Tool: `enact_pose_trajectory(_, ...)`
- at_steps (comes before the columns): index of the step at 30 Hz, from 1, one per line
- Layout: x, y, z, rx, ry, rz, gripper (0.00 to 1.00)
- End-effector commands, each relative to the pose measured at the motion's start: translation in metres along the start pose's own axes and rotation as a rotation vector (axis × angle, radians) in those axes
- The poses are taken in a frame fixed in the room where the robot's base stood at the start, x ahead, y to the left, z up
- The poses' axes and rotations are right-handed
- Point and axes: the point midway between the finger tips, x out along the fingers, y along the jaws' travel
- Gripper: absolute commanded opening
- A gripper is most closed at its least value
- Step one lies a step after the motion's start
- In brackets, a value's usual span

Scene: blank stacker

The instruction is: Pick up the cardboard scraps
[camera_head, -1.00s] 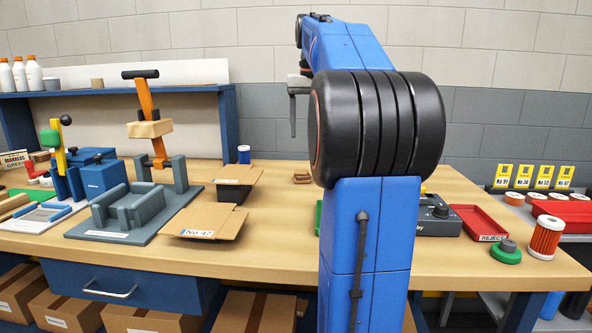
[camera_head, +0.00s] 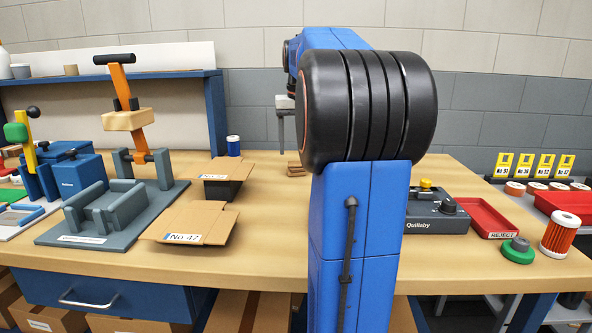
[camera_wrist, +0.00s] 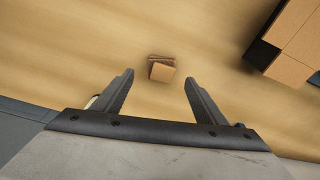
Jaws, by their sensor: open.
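The cardboard scraps (camera_head: 296,169) are a small brown stack lying on the wooden tabletop, just left of my arm in the head view. In the wrist view the scraps (camera_wrist: 161,70) show as a small stack with a square tan piece on top, in line with the gap between my fingertips. My gripper (camera_wrist: 159,78) is open and empty, with one finger on each side of that gap. It appears to be above the table, apart from the scraps. In the head view only a finger of it (camera_head: 281,126) shows beside my arm.
Open cardboard boxes (camera_head: 190,222) stand left of the scraps, and a box corner (camera_wrist: 291,45) shows at the wrist view's right. A grey fixture (camera_head: 115,205) with an orange lever is farther left. A grey control box (camera_head: 437,222) and red reject tray (camera_head: 487,217) stand right.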

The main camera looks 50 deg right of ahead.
Motion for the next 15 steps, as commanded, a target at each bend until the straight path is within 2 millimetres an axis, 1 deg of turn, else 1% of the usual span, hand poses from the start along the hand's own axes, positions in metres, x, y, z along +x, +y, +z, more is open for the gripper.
enact_pose_trajectory(1, 0.006, 0.0, 0.0, 0.0, -0.001, 0.0, 0.66)
enact_pose_trajectory(3, 0.013, 0.0, 0.0, 0.0, -0.001, 0.0, 0.66)
enact_pose_trajectory(10, 0.026, -0.001, -0.001, 0.0, 0.0, 0.0, 0.66)
enact_pose_trajectory(15, 0.049, -0.003, -0.004, -0.001, -0.002, 0.0, 0.66)
